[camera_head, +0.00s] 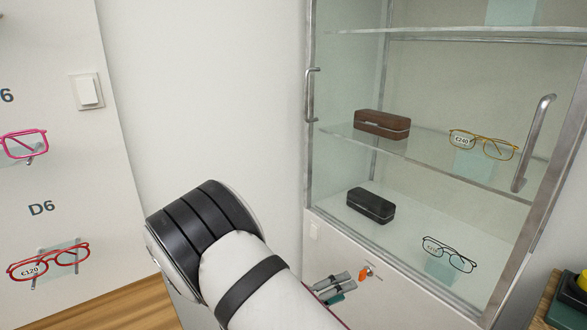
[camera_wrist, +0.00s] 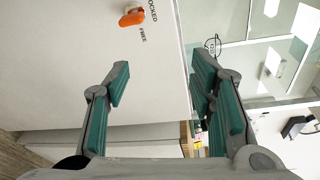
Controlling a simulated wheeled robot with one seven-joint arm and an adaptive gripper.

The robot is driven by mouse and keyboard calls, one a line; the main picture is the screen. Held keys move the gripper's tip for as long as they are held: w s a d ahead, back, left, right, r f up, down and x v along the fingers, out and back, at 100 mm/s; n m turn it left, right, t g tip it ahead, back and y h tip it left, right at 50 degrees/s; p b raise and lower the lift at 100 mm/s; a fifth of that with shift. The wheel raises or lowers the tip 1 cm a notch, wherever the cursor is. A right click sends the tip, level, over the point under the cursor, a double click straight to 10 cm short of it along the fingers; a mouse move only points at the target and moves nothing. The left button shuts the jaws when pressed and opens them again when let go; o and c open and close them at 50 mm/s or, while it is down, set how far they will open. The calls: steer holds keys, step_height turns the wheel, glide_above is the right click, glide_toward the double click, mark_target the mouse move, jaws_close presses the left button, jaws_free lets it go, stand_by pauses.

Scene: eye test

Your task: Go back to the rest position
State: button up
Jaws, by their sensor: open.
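My gripper (camera_head: 338,286) shows partly in the head view, beyond my white and black arm link, low in front of the cabinet's white lower panel (camera_head: 388,307). In the wrist view my gripper (camera_wrist: 164,76) has its two green-padded fingers spread apart with nothing between them. An orange knob (camera_head: 364,274) sits on the panel just past the fingertips in the head view. The knob also shows in the wrist view (camera_wrist: 132,17), beside the words LOCKED and FREE, apart from the fingers.
A glass cabinet (camera_head: 309,165) holds a brown case (camera_head: 382,124), a black case (camera_head: 371,205), yellow glasses (camera_head: 483,144) and black glasses (camera_head: 449,254). Pink glasses (camera_head: 22,145) and red glasses (camera_head: 48,261) hang at left. A wooden surface (camera_head: 548,305) stands at lower right.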

steer(key=s+d+r+m+g+y+p, duration=0.3)
steer(key=s+d+r+m+g+y, duration=0.15)
steer(key=s+r+m, duration=0.5)
steer(key=s+d+r+m+g+y+p, duration=0.3)
steer(key=s+d+r+m, duration=0.35)
steer(key=r+m, duration=0.6)
steer(key=s+a+r+m+t+y+p, duration=0.1)
steer(key=s+r+m+t+y+p, duration=0.1)
steer(key=s+r+m, duration=0.5)
steer(key=s+a+r+m+t+y+p, duration=0.2)
steer(key=s+r+m+y, duration=0.3)
steer(key=s+r+m, duration=0.2)
steer(key=shift+s+a+r+m+p, duration=0.15)
steer(key=shift+s+r+m+p, duration=0.2)
steer(key=shift+s+m, duration=1.2)
steer(key=shift+s+y, duration=0.15)
steer(key=shift+y, duration=0.1)
